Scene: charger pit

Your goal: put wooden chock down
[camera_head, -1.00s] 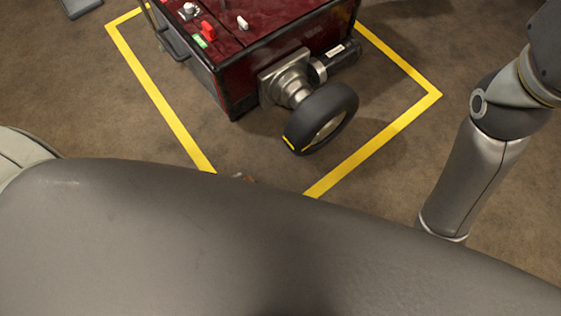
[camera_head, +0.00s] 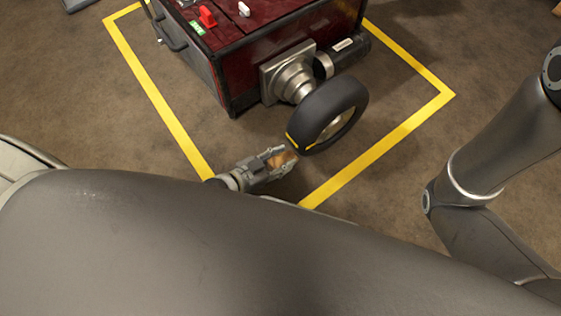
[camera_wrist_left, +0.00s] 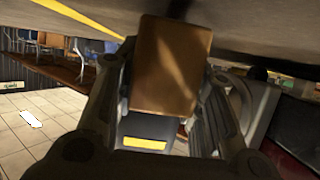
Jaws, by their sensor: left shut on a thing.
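My left gripper (camera_head: 274,157) is shut on the wooden chock (camera_head: 281,159), just in front of the black wheel (camera_head: 330,112) of the red cart. In the left wrist view the brown chock (camera_wrist_left: 172,66) sits between the two fingers of my gripper (camera_wrist_left: 165,95). The black tyre with its yellow mark (camera_wrist_left: 145,143) shows beyond the chock there. I cannot tell whether the chock touches the floor or the tyre. My large grey arm link hides the near floor. My right arm shows at the right, but its gripper is out of view.
The dark red cart (camera_head: 260,50) with switches on top stands inside a yellow floor outline (camera_head: 380,143). Brown floor to the right of the outline is open.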

